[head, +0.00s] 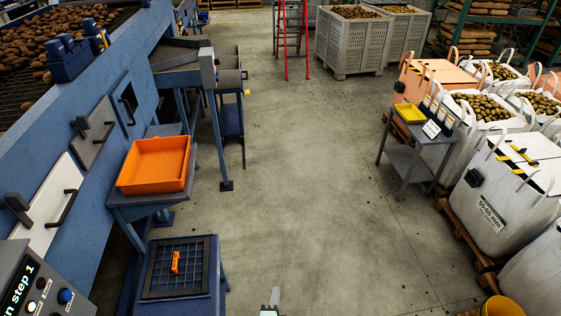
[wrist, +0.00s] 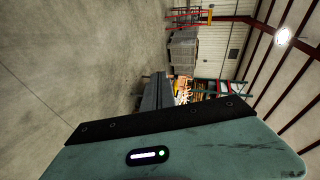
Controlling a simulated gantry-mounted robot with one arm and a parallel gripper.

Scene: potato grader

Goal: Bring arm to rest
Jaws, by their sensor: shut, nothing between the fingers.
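My gripper (head: 275,296) shows as a small grey tip at the bottom edge of the head view, over the bare floor of the aisle. In the wrist view its grey fingers (wrist: 160,90) are together and empty, pointing away over the floor. The wrist picture is turned on its side, with the hall roof at the right. My gripper touches nothing that I can see. The rest of my arm is mostly out of the head view.
The blue grader with an orange tray (head: 155,165) and a grid-topped stand (head: 180,268) holding a small orange item lines the left. A grey cart (head: 410,155) and white bulk bags (head: 505,200) line the right. A red ladder (head: 291,40) stands far back. The middle aisle is clear.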

